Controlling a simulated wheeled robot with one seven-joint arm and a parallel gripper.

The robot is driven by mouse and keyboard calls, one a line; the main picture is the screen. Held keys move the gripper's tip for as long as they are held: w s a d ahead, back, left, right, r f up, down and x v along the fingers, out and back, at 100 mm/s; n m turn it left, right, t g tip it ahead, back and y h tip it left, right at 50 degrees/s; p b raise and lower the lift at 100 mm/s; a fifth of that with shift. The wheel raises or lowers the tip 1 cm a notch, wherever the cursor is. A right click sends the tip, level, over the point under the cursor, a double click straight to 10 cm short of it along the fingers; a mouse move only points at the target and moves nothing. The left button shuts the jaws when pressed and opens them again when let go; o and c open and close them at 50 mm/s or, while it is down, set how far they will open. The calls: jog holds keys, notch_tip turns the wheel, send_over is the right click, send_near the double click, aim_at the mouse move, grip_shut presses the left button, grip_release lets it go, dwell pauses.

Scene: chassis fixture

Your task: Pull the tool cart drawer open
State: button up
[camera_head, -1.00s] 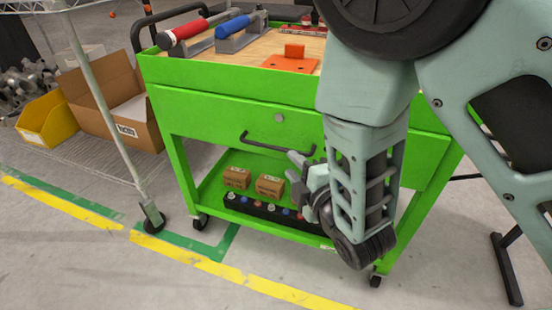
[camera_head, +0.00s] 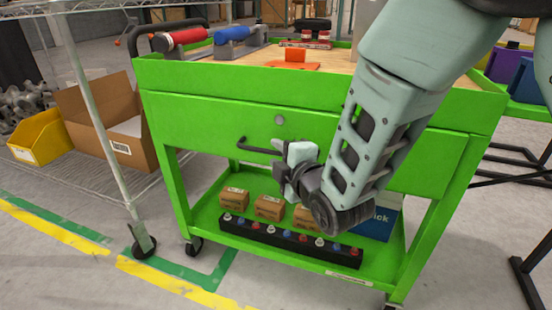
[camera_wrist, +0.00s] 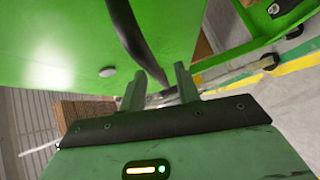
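The green tool cart (camera_head: 165,75) stands ahead with its wide drawer (camera_head: 215,118) looking shut. A dark bar handle (camera_head: 258,148) is on the drawer front, below a round lock (camera_head: 279,119). My gripper (camera_head: 284,158) is at the handle's right end and hides that end in the head view. In the wrist view, the two fingers of my gripper (camera_wrist: 160,82) stand apart, and the curved handle (camera_wrist: 128,40) runs down to between them. I see no clear grip on it. The drawer front (camera_wrist: 65,45) fills the upper left there.
The lower shelf (camera_head: 205,215) holds small cardboard boxes (camera_head: 268,207) and a black strip of knobs (camera_head: 290,240). Tools and an orange block (camera_head: 294,56) lie on top. A wire rack (camera_head: 100,180) with a yellow bin (camera_head: 40,142) stands left. Floor in front is clear.

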jog(key=shift+x, duration=0.85)
grip_shut()
